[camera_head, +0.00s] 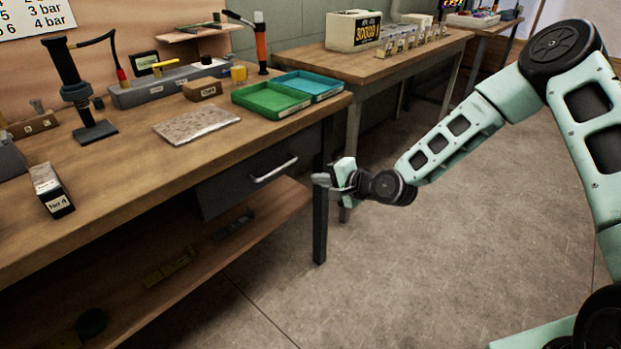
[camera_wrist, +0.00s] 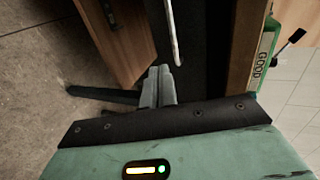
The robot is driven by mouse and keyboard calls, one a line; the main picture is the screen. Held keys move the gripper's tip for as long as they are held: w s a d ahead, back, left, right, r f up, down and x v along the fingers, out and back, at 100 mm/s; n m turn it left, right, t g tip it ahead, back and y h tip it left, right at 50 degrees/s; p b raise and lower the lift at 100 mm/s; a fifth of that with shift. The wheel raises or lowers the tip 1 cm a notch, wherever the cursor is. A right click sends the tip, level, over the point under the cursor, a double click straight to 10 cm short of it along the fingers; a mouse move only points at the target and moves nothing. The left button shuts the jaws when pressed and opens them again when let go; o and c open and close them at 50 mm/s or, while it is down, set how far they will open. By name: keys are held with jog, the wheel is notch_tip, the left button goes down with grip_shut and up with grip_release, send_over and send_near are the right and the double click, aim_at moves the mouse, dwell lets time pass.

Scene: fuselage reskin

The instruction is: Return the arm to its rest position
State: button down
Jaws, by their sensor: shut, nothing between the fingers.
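My arm (camera_head: 455,140) is pale green and reaches in from the right in the head view, bent at the elbow. My gripper (camera_head: 322,180) is at its end, in front of the workbench near the drawer handle (camera_head: 274,170), apart from it as far as I can tell. In the wrist view the two fingers of my gripper (camera_wrist: 158,85) are together, with nothing between them. The drawer handle (camera_wrist: 173,30) also shows in the wrist view, past the fingertips. The drawer (camera_head: 250,180) looks shut.
The wooden workbench (camera_head: 120,190) holds a green tray (camera_head: 270,98), a blue tray (camera_head: 310,84), a speckled plate (camera_head: 196,124) and a black stand (camera_head: 85,95). A lower shelf (camera_head: 200,250) and bench leg (camera_head: 320,220) are near my gripper. Floor (camera_head: 420,270) to the right is open.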

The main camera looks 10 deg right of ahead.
jog(key=s+r+n+g+h+p, duration=0.2)
jog(key=s+r+n, duration=0.4)
jog(key=s, duration=0.7)
jog(key=s+r+n+g+h+p, duration=0.3)
jog(key=s+r+n+g+p, duration=0.2)
jog(key=s+r, duration=0.6)
jog(key=s+a+r+n+g+h+p, duration=0.1)
jog(key=s+r+n, duration=0.6)
jog(key=s, duration=0.7)
jog(key=r+g+h+p, duration=0.1)
jog(key=g+p, duration=0.1)
jog(key=shift+s+r+g+h+p, duration=0.3)
jog(key=shift+s+g, duration=0.05)
jog(key=shift+g, duration=0.05)
